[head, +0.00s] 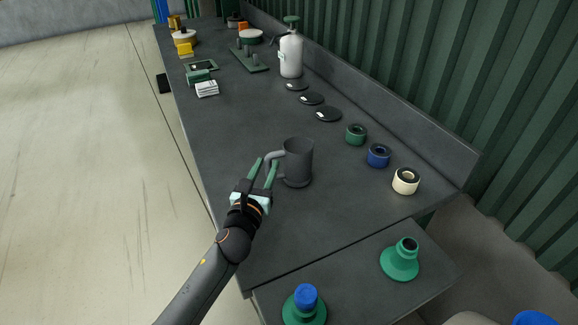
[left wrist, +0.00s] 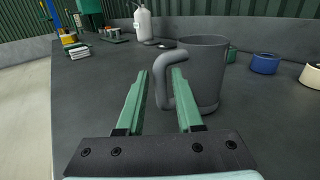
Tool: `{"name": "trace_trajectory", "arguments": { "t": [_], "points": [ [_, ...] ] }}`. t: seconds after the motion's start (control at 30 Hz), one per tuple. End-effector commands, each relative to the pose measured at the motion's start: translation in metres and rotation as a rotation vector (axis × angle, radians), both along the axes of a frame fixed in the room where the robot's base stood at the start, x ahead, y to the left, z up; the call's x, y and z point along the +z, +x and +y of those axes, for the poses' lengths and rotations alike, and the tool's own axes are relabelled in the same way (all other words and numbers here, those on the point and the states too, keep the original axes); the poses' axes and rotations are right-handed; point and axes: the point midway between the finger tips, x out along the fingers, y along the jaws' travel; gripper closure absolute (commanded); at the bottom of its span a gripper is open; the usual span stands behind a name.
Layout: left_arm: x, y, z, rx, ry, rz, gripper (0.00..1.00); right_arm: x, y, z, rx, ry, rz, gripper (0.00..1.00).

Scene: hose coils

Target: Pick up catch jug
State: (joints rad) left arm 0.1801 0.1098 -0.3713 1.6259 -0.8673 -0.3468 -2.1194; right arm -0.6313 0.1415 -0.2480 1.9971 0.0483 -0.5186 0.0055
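The catch jug (head: 299,160) is a dark grey mug-like vessel. It stands upright on the dark bench, with its handle facing my left gripper. My left gripper (head: 264,162) has green fingers that are spread apart, and it is at the handle side of the jug. In the left wrist view the jug (left wrist: 204,75) is just ahead, and its handle appears between the open fingertips (left wrist: 160,75). I cannot tell whether a finger touches the handle. My right gripper is not in view.
Green (head: 356,134), blue (head: 378,155) and cream (head: 405,181) rolls stand right of the jug. Black discs (head: 328,114) and a white bottle (head: 291,54) stand behind. A lower surface in front holds a green funnel-shaped piece (head: 401,262) and a blue-topped one (head: 305,300). Bench left of the jug is clear.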

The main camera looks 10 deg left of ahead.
Motion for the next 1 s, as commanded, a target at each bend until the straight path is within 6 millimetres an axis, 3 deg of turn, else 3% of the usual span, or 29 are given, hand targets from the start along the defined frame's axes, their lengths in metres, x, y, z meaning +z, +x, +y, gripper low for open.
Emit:
{"name": "trace_trajectory", "arguments": {
  "t": [0.17,0.43,0.77,1.0],
  "points": [
    [0.000,0.019,-0.002,-0.001,-0.001,-0.001,0.65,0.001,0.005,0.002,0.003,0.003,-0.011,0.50],
    [0.000,0.022,-0.002,-0.001,-0.001,0.000,0.65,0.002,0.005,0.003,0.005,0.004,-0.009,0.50],
    [0.000,0.022,-0.002,-0.001,-0.001,0.001,1.00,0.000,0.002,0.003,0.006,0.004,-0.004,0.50],
    [0.000,0.021,-0.002,-0.001,-0.001,0.001,1.00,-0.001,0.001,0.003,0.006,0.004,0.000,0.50]
  ]
}}
